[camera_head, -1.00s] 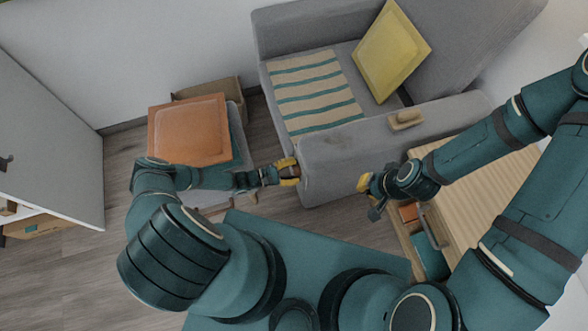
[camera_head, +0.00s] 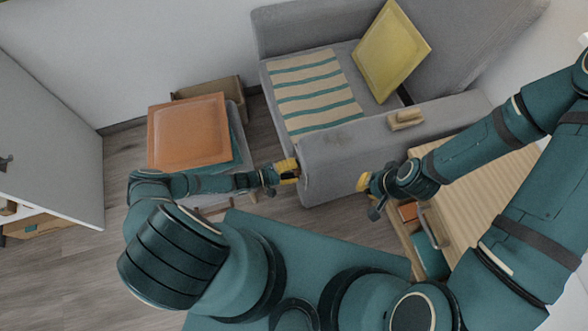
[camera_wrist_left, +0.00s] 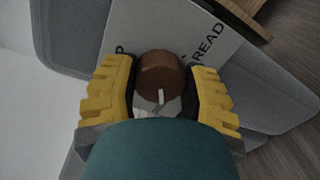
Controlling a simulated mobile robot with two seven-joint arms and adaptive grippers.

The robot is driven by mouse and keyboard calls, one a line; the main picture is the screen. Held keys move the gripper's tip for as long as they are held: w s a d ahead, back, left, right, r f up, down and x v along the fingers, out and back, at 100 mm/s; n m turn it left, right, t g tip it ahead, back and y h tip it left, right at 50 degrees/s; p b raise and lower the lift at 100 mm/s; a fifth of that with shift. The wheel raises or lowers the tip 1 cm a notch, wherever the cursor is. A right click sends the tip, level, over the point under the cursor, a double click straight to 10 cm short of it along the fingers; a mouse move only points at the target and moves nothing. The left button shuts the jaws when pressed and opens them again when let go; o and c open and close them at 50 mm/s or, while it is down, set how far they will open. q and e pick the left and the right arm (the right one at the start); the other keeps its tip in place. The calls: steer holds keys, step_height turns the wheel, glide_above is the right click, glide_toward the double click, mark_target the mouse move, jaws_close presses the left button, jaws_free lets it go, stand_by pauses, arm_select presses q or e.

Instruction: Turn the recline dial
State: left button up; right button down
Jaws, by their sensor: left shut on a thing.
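The recline dial (camera_wrist_left: 160,73) is a brown round knob with a white pointer mark, in the left wrist view. It sits on a pale plate (camera_wrist_left: 128,25) with black letters, of which "P" and "READ" show. My left gripper (camera_wrist_left: 163,92) has a yellow finger on each side of the dial and is shut on it. In the head view the left gripper (camera_head: 288,170) is at the front end of the grey sofa arm (camera_head: 345,150), where it hides the dial. My right gripper (camera_head: 364,182) is right of the sofa arm's end; its finger gap cannot be made out.
A wooden cabinet (camera_head: 480,200) with an open drawer (camera_head: 428,258) stands at the right below my right arm. A stool with an orange tray (camera_head: 188,132) is at the left. A yellow cushion (camera_head: 392,52) and a striped cloth (camera_head: 315,90) lie on the sofa.

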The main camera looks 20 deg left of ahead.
arm_select(q)
steer(key=shift+r, duration=0.2)
steer(key=o, duration=1.2)
steer(key=shift+f, duration=0.1)
steer(key=v, duration=1.2)
steer(key=shift+d, duration=0.1)
